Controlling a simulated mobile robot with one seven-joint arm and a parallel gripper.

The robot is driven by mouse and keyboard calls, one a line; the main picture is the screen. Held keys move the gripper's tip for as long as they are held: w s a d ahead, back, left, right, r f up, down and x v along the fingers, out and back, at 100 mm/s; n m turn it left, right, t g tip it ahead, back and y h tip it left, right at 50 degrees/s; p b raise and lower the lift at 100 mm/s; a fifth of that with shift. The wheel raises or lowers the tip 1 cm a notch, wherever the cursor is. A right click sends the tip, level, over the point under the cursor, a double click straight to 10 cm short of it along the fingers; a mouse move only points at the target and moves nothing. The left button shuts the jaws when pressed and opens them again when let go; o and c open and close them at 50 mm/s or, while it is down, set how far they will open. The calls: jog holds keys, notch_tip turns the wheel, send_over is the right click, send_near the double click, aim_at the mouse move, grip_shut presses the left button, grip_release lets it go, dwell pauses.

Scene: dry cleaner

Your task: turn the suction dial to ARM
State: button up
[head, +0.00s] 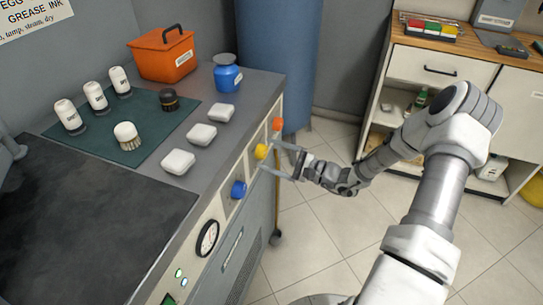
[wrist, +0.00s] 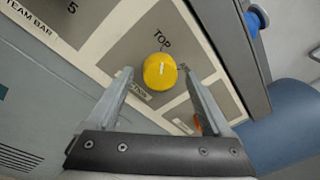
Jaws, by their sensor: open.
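A yellow dial (head: 262,152) sits on the machine's front panel, between an orange knob and a blue knob. In the wrist view the yellow dial (wrist: 160,71) shows a white mark, with the word TOP printed beyond it, near where the mark points. A small label beside the dial is partly hidden by the left finger, and I cannot read all of it. No ARM marking is readable. My gripper (head: 269,157) is open in front of the panel. In the wrist view its fingers (wrist: 157,76) stand on either side of the yellow dial, with gaps showing.
The orange knob (head: 278,124) and blue knob (head: 238,189) flank the dial closely. A round gauge (head: 207,238) is lower left. The worktop holds white pads (head: 178,162), bottles (head: 68,115), brushes and an orange toolbox (head: 162,57). A blue drum (head: 280,60) stands behind; open tiled floor lies right.

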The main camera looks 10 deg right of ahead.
grip_shut()
dwell(0.4)
jog(key=shift+r+p, duration=0.1)
jog(key=shift+p, duration=0.25)
jog(key=m+p, duration=0.2)
jog(key=m, duration=0.1)
jog(key=shift+r, duration=0.15)
jog(key=m+g+p, duration=0.1)
jog(key=m+p, duration=0.3)
jog(key=m, duration=0.1)
jog(key=m+p, duration=0.2)
jog(key=m, duration=0.2)
jog(key=shift+d+g+p, duration=0.1)
jog(key=shift+g+p, duration=0.2)
jog(key=shift+g, duration=0.1)
jog(key=m+p, duration=0.1)
jog(key=m, duration=0.3)
jog(key=shift+w+m, duration=0.1)
jog(key=shift+m, duration=0.2)
